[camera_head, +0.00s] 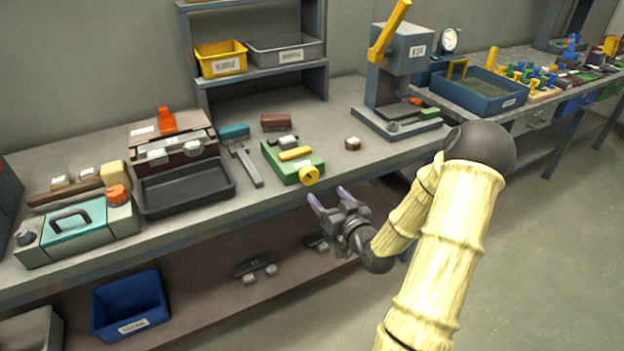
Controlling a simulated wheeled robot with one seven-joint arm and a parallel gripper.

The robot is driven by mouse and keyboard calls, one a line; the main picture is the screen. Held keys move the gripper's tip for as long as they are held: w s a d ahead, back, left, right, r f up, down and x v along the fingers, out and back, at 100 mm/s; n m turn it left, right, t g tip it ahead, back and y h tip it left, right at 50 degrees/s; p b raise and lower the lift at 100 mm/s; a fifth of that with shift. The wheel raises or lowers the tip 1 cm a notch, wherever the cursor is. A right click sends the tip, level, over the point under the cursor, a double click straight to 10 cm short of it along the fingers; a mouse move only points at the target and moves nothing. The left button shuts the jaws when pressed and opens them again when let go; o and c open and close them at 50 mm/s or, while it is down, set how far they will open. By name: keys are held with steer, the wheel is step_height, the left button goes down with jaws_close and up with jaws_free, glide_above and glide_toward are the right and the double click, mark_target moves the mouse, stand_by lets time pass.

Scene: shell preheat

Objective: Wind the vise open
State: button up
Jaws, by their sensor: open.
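The vise appears to be the green block (312,160) on the workbench, with a yellow bar and a small grey-white piece on top. A yellow round knob (309,175) sits on its front end, near the bench's front edge. The jaw gap is too small to make out. My gripper (330,200) has purple fingertips and is open and empty. It is in front of the bench edge, a little right of and below the yellow knob in the picture, apart from it.
Left of the vise lie a grey hammer-like tool (247,166) and a dark tray (185,190). A press with a yellow lever (388,35) stands behind to the right, with a small brown round piece (352,143) nearer. A lower shelf holds a blue bin (130,305).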

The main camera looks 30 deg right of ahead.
mark_target(312, 177)
steer(key=w, duration=1)
steer(key=shift+a, duration=0.2)
steer(key=shift+s, duration=0.1)
steer(key=c, duration=1)
